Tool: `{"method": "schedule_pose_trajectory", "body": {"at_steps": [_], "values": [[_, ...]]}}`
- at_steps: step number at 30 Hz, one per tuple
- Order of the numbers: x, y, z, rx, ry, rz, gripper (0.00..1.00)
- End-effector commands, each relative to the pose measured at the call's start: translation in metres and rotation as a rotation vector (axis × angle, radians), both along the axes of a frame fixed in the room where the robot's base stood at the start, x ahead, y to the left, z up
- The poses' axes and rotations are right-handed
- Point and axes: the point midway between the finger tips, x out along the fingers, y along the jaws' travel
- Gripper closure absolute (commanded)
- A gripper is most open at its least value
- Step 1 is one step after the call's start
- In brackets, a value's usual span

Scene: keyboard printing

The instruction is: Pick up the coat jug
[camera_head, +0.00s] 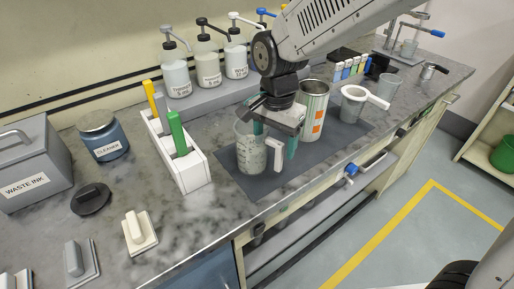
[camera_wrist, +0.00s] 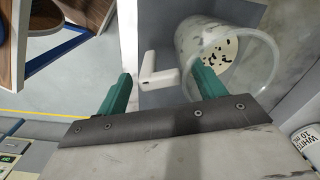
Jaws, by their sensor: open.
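The coat jug (camera_head: 250,156) is a clear, speckled measuring jug with a white handle. It stands upright on the dark mat (camera_head: 238,180) at the middle of the counter. In the wrist view the jug (camera_wrist: 262,75) shows at the upper right, with its white handle (camera_wrist: 158,78) pointing left. My gripper (camera_head: 275,142) is over the jug, with green fingers pointing down. In the wrist view my gripper (camera_wrist: 162,82) is open, and the handle lies between the two fingers. One finger is on the jug side of the handle, and I cannot tell whether either finger touches it.
A tall can with orange marks (camera_head: 314,112) stands just right of my gripper. A white strainer-like cup (camera_head: 354,104) is farther right. A white holder with coloured handles (camera_head: 182,165) is to the left. Pump bottles (camera_head: 208,66) stand behind. The counter's front edge is close.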

Motion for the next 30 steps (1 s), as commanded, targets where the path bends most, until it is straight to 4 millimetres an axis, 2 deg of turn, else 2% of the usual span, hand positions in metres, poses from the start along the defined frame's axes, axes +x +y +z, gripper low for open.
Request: {"method": "schedule_pose_trajectory", "body": {"at_steps": [4,12,19,30], "values": [[0.000,0.000,-0.017,-0.002,0.001,0.000,0.31],[0.000,0.000,-0.020,0.000,-0.001,0.000,0.31],[0.000,0.000,-0.020,0.000,0.000,0.001,0.94],[0.000,0.000,-0.014,0.001,-0.002,0.000,0.94]]}}
